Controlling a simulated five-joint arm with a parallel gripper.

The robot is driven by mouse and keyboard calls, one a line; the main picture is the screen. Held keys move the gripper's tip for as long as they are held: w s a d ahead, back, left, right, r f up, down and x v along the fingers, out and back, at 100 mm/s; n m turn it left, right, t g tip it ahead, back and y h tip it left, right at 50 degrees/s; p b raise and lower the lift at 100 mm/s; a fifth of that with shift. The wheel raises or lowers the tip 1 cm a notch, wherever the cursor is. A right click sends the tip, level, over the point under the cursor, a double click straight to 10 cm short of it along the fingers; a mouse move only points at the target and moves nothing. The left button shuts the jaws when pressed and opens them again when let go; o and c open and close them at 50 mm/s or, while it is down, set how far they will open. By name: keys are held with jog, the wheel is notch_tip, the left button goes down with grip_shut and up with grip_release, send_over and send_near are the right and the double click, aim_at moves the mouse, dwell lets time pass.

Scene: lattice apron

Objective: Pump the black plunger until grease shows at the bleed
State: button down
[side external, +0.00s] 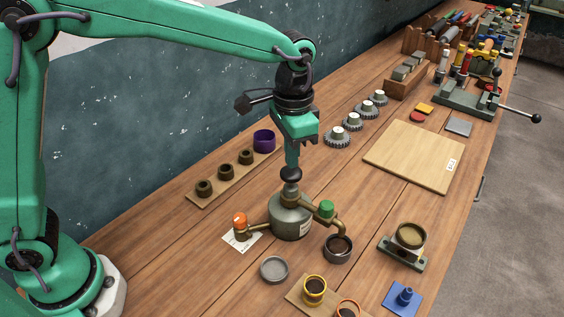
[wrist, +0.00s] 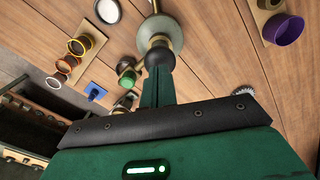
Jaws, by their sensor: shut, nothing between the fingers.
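The grease pump (side external: 291,220) is a squat grey pot with brass side pipes, upright on the bench. Its black plunger (side external: 290,175) has a round knob on top; the knob also shows in the wrist view (wrist: 160,54). My gripper (side external: 291,164) is shut and empty, pointing down with its tips at the top of the knob. I cannot tell whether they touch it. An orange cap (side external: 240,220) tops the left pipe and a green cap (side external: 326,208) the right one. The right pipe bends down over a dark cup (side external: 338,249). I cannot make out grease at the outlet.
A shallow grey dish (side external: 274,269) lies in front of the pump. A strip with dark rings and a purple cup (side external: 264,141) is behind it. Gears (side external: 337,138) and a wooden board (side external: 415,155) lie to the right, a bearing block (side external: 403,250) at front right.

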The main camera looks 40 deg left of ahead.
jog(key=shift+f, duration=1.85)
jog(key=shift+r, duration=1.95)
jog(key=shift+f, duration=1.95)
jog(key=shift+r, duration=1.95)
